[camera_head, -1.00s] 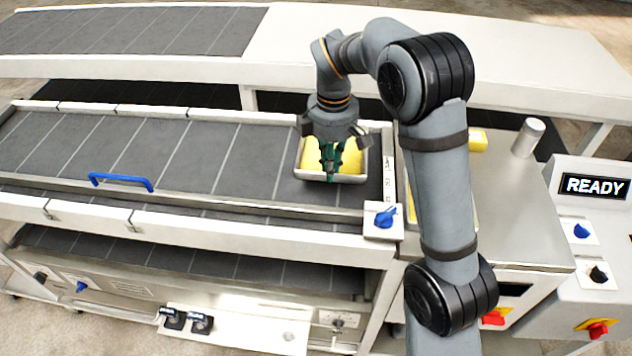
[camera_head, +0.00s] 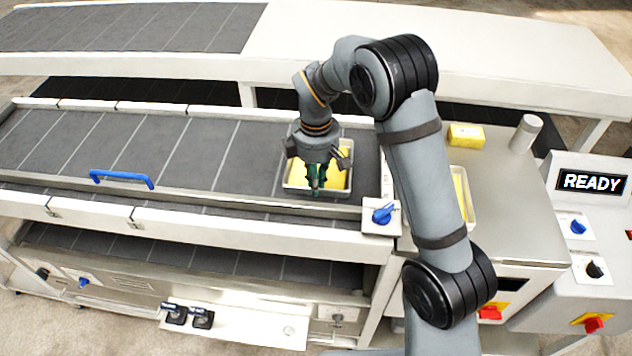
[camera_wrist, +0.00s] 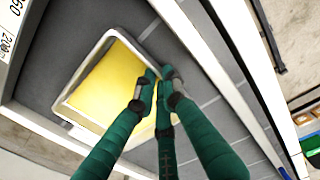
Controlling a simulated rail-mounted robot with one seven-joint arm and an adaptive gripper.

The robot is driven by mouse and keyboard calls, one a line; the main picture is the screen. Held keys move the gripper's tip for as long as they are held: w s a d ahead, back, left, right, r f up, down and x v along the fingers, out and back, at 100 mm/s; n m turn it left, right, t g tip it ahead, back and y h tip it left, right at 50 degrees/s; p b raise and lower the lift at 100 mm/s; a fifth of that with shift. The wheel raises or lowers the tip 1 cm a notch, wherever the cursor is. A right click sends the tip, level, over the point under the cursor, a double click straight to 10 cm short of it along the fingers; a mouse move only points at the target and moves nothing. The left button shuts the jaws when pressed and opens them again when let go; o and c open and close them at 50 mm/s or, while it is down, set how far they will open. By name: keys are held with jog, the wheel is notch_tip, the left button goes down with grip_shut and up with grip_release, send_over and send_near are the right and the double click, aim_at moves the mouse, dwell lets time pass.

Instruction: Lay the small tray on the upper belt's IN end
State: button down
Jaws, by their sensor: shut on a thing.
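The small tray (camera_head: 289,187) is white-rimmed with a yellow slab (camera_head: 331,180) inside. It is over the right end of the upper belt (camera_head: 150,150); whether it rests on the belt or hangs just above it I cannot tell. My gripper (camera_head: 315,188) points down at the tray's near side and hides part of it. In the wrist view the green fingers (camera_wrist: 163,85) are closed together on the tray's rim (camera_wrist: 118,33), with the yellow slab beside them.
A blue handle (camera_head: 121,179) stands on the belt's near guard. A blue knob (camera_head: 382,214) is at the belt's right end. A yellow block (camera_head: 466,136), a metal cylinder (camera_head: 527,133) and another tray (camera_head: 466,200) are on the steel top at right. The display (camera_head: 592,181) reads READY.

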jog(key=c, duration=1.8)
grip_release()
jog(key=shift+c, duration=0.2)
notch_tip(320, 180, up, 12)
jog(key=shift+s+r+p, duration=0.15)
jog(key=shift+p, duration=0.15)
